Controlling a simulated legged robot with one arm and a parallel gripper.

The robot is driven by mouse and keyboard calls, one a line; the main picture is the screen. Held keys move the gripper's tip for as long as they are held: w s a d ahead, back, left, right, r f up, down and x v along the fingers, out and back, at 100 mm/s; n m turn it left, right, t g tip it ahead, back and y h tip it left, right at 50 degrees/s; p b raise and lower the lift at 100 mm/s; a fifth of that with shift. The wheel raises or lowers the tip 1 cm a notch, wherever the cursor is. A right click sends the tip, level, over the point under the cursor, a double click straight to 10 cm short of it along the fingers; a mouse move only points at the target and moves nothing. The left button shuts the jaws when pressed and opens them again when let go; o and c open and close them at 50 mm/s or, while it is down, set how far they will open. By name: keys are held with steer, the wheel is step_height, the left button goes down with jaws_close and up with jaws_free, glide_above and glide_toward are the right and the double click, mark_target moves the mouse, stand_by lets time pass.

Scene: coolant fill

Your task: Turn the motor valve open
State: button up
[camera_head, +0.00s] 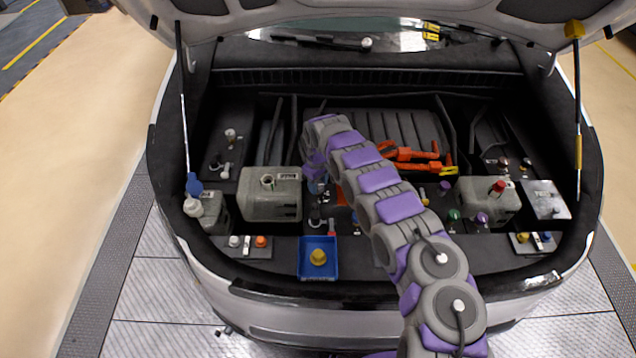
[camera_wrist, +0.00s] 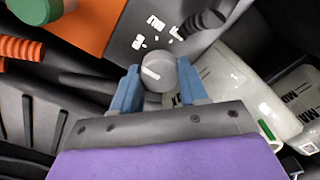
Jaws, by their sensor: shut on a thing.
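The valve knob (camera_wrist: 160,74) is a round grey dial with a short white line on its face, seen in the wrist view. The line slants from upper left to lower right. My gripper (camera_wrist: 159,78) has its two blue fingers on either side of the knob and is shut on it. White printed marks (camera_wrist: 156,30) are on the dark panel just beyond the knob, too blurred to read. In the head view my gripper (camera_head: 318,184) reaches down into the bay, right of the large beige tank (camera_head: 270,194). The knob is hidden there by my arm.
A blue tray (camera_head: 303,271) with a yellow cap (camera_head: 318,257) is on the front ledge. Orange connectors (camera_head: 410,155) lie right of my arm. Another beige tank with a red cap (camera_head: 497,187) stands further right. The raised hood is overhead.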

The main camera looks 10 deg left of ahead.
mark_target(318, 183)
steer(key=o, duration=1.1)
steer(key=shift+w, duration=0.1)
steer(key=shift+c, duration=0.2)
steer(key=shift+r, duration=0.1)
step_height(318, 183, up, 17)
steer(key=p, duration=0.1)
steer(key=shift+a, duration=0.15)
